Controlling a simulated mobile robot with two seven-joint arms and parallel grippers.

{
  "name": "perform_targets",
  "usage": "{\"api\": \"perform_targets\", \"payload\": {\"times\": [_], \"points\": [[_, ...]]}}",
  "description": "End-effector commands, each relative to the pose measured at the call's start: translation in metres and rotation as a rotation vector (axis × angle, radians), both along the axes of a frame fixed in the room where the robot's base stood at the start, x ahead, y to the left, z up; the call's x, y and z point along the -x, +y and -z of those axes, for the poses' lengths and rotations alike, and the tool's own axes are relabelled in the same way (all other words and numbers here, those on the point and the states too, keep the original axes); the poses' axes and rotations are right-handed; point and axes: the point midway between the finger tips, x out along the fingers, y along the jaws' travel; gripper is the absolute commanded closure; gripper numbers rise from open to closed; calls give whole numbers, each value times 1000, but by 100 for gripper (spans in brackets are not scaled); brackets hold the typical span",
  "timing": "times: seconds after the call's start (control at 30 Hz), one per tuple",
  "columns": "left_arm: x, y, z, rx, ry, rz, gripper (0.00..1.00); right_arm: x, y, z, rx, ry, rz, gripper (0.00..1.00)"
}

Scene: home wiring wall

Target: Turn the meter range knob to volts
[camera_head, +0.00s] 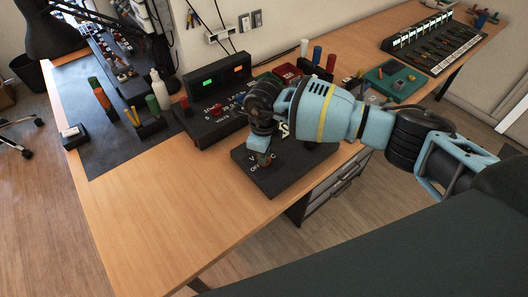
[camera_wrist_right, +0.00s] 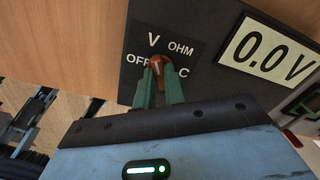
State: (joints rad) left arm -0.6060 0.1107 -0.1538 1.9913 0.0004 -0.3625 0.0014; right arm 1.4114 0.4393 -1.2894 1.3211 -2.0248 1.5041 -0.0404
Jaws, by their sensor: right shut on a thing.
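The meter (camera_head: 290,172) is a dark flat box lying on the wooden bench near its front edge. Its orange-brown range knob (camera_wrist_right: 157,61) shows in the right wrist view, ringed by the labels OFF, V, OHM and C. The knob's upper end faces up between V and OHM; its exact setting is hard to tell. The display (camera_wrist_right: 268,50) reads 0.0 V. My right gripper (camera_wrist_right: 159,78) is shut on the knob, with green fingers on either side. In the head view my right gripper (camera_head: 261,151) and wrist hide part of the meter. My left gripper is out of view.
A dark instrument box with lit displays (camera_head: 219,80) stands behind the meter. A black mat with bottles and tools (camera_head: 100,130) lies to the left. A green tray (camera_head: 395,82) and a keyboard-like panel (camera_head: 435,42) are at the right. The bench's front left is clear.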

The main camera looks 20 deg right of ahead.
Motion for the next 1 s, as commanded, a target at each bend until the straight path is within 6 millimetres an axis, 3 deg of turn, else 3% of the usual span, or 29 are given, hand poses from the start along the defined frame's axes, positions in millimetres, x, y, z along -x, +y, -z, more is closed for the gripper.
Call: {"api": "perform_targets", "payload": {"times": [0.3, 0.33, 0.5, 0.8, 1.0], "points": [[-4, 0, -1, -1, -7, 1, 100, -1, 0, -1, -1, -2, 1, 100], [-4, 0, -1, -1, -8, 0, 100, -1, 0, -1, -1, -2, 1, 88], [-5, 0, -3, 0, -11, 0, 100, 0, 0, -1, 0, -1, 0, 67], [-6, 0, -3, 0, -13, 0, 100, 0, 0, -2, 0, -1, 0, 67], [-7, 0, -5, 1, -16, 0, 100, -1, 0, -25, 0, -6, 0, 67]]}}
